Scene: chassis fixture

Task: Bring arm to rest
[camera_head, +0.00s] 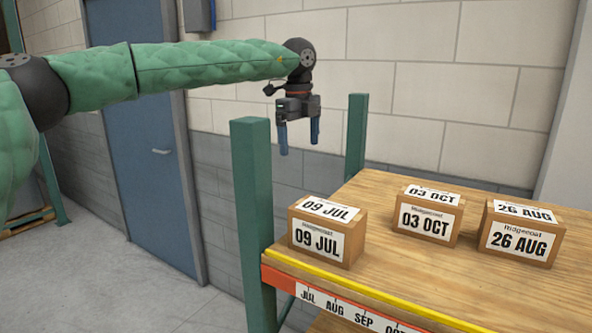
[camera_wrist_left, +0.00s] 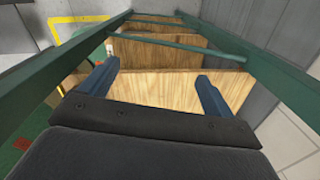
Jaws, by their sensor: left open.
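My left arm (camera_head: 205,66) comes in from the left of the head view in a green padded cover. My left gripper (camera_head: 300,136) points down, open and empty, in the air near the two green posts at the left end of the shelf. Its two blue fingers also show spread in the left wrist view (camera_wrist_left: 155,95), with nothing between them touching. The boxes on the shelf are below it and to its right. The right gripper is not in view.
A wooden shelf (camera_head: 365,270) holds boxes marked 09 JUL (camera_head: 322,235), 03 OCT (camera_head: 427,218) and 26 AUG (camera_head: 520,238). Green posts (camera_head: 254,200) rise at its left end. A blue door (camera_head: 140,130) stands behind my arm.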

